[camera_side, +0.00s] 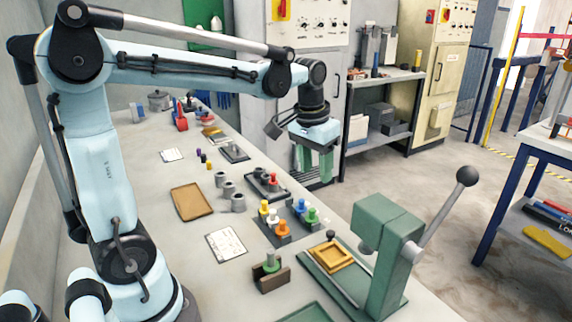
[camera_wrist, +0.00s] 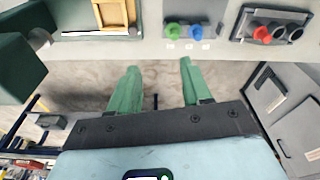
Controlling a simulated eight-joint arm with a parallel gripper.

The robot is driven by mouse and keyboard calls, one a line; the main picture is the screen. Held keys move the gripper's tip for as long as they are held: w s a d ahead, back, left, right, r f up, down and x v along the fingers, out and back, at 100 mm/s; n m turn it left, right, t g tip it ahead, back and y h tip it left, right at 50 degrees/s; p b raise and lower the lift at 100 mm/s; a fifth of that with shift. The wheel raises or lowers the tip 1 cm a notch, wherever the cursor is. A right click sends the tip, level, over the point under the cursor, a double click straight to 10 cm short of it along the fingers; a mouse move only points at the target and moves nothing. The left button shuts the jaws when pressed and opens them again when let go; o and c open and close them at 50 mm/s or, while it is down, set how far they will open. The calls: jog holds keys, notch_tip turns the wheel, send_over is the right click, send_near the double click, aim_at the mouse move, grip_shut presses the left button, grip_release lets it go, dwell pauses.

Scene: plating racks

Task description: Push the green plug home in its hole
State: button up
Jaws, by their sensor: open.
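Another green round piece (camera_side: 271,264) sits in a brown block (camera_side: 272,281) nearer the side camera. My gripper (camera_side: 316,176) has green fingers pointing down, apart and empty. It hangs well above and clear of the plugs. In the wrist view the fingers (camera_wrist: 159,66) show over the floor beyond the bench edge.
A green lever press (camera_side: 385,250) with a raised handle stands right of the plugs, a yellow tray (camera_side: 332,257) by its base. A dark block with a red plug (camera_side: 272,179) and grey cylinders (camera_side: 238,203) stand behind. A tan tray (camera_side: 192,201) lies left.

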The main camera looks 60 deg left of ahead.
jog(key=w+a+f+g, duration=0.1)
jog(key=w+a+g, duration=0.1)
jog(key=w+a, duration=0.1)
send_over(312, 209)
jog(key=shift+n, duration=0.4)
jog(key=f, duration=0.6)
jog(key=shift+w+d+f, duration=0.2)
jog(key=shift+d+f, duration=0.1)
jog(key=shift+f, duration=0.05)
jog(key=shift+s+a+f, duration=0.1)
jog(key=shift+a+f, duration=0.05)
jog(key=shift+f, duration=1.25)
jog(key=shift+s+a+f, duration=0.1)
jog(key=shift+f, duration=1.25)
grip_shut()
